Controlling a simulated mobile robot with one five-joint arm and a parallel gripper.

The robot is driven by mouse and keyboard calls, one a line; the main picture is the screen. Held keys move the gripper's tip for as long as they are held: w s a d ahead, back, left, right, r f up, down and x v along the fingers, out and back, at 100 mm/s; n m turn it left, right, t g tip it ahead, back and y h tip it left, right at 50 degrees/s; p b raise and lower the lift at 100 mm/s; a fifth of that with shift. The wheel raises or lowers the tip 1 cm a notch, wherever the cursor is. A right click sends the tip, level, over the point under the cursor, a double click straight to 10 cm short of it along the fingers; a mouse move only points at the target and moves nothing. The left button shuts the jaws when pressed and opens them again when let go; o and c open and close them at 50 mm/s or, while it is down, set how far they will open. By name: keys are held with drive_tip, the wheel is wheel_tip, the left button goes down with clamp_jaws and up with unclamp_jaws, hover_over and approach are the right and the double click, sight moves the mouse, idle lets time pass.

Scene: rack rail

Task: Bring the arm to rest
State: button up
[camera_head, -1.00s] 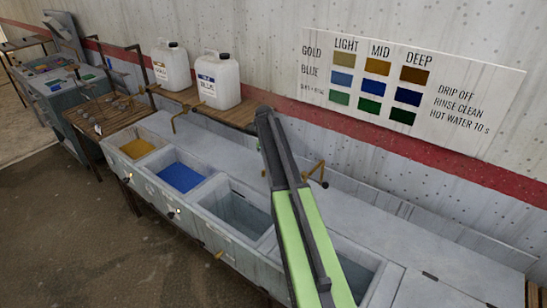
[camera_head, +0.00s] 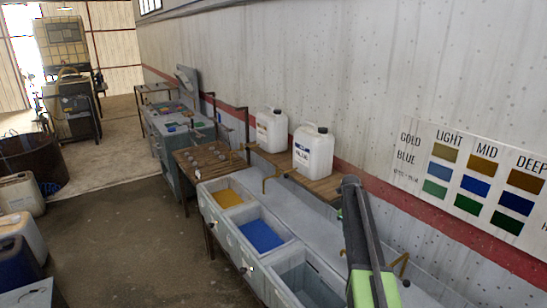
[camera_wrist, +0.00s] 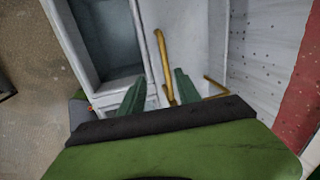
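My arm (camera_head: 367,240), dark and green, reaches up from the bottom right of the head view, in front of the row of sinks. My gripper (camera_wrist: 158,92) shows in the wrist view as two dark green fingers standing apart with nothing held between them. Beyond the fingers are a pale sink edge and a brass pipe (camera_wrist: 162,60); the pipe appears behind the gap, and I cannot tell how far off it is. The fingers are not clear in the head view.
The trough holds a yellow bath (camera_head: 228,198), a blue bath (camera_head: 261,235) and a grey basin (camera_head: 306,284). Two white jugs, one left (camera_head: 271,130) and one right (camera_head: 313,151), stand on a shelf. A colour chart (camera_head: 480,180) hangs right. Open floor (camera_head: 110,235) lies left.

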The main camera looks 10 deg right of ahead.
drive_tip(key=s+a+f+n+b, duration=0.3)
drive_tip(key=s+a+f+b, duration=0.15)
drive_tip(key=a, duration=0.45)
drive_tip(key=s+a+f+n+b, duration=0.35)
drive_tip(key=s+a+f, duration=0.2)
drive_tip(key=a, duration=0.35)
drive_tip(key=s+a+f+n+b, duration=0.1)
drive_tip(key=s+a+n, duration=0.2)
drive_tip(key=s+n, duration=0.3)
drive_tip(key=s+a+f+n+y+b, duration=0.1)
drive_tip(key=s+a+n, duration=0.2)
drive_tip(key=s+n, duration=0.4)
drive_tip(key=s+a+f+n+g+y+b, duration=0.1)
drive_tip(key=s+a+n, duration=0.2)
drive_tip(key=s+n, duration=0.3)
drive_tip(key=n, duration=0.4)
drive_tip(key=shift+s+n+b, duration=0.3)
drive_tip(key=shift+n, duration=0.05)
drive_tip(key=shift+a, duration=0.1)
